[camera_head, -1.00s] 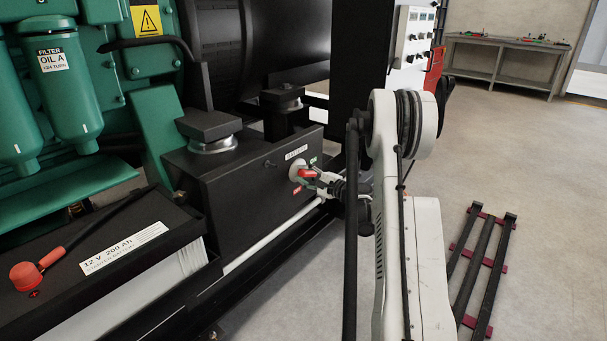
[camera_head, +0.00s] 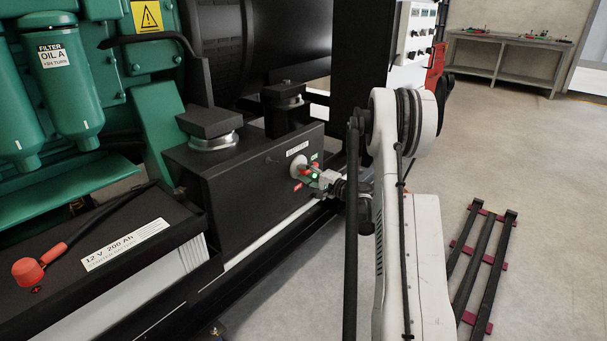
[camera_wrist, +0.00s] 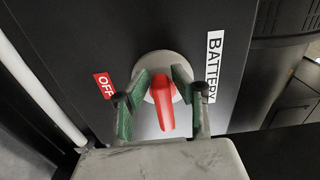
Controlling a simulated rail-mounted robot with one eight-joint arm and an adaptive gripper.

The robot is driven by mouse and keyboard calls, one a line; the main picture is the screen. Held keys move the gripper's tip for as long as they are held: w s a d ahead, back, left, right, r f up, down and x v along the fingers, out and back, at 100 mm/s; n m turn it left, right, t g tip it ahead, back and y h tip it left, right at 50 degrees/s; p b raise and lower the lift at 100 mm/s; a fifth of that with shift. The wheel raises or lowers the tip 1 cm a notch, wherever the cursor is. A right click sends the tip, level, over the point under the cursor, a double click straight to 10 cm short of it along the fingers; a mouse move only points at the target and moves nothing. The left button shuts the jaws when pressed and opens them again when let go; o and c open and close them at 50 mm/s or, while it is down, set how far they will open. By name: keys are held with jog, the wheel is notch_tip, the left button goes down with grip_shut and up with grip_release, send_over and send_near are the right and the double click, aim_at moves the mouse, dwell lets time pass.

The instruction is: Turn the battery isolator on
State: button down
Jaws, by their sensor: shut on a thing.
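The battery isolator is a red handle (camera_wrist: 163,105) on a pale round base (camera_wrist: 147,68), set in the side of a black box. In the head view the red handle (camera_head: 315,168) is partly hidden by my gripper (camera_head: 314,176). In the wrist view my gripper (camera_wrist: 158,93) has its green-padded fingers on both sides of the handle and is shut on it. The red OFF label (camera_wrist: 104,86) is left of the base there, and the BATTERY label (camera_wrist: 214,66) is right. The head view shows OFF (camera_head: 297,187) below left of the isolator and a small green label (camera_head: 314,156) above right.
The black box (camera_head: 235,190) stands beside a battery (camera_head: 130,250) with a red terminal cap. A white pipe (camera_wrist: 40,80) runs along the box's lower edge. A dark rack (camera_head: 480,260) lies on the floor at right. The floor around it is open.

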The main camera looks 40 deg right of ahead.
jog(key=shift+d, duration=0.2)
jog(key=c, duration=1.6)
grip_release()
jog(key=shift+s, duration=0.1)
jog(key=s, duration=0.4)
jog(key=s+d, duration=0.1)
jog(key=s, duration=0.2)
jog(key=s+d, duration=0.1)
jog(key=s, duration=0.3)
jog(key=shift+s+d, duration=0.1)
jog(key=shift+s, duration=0.25)
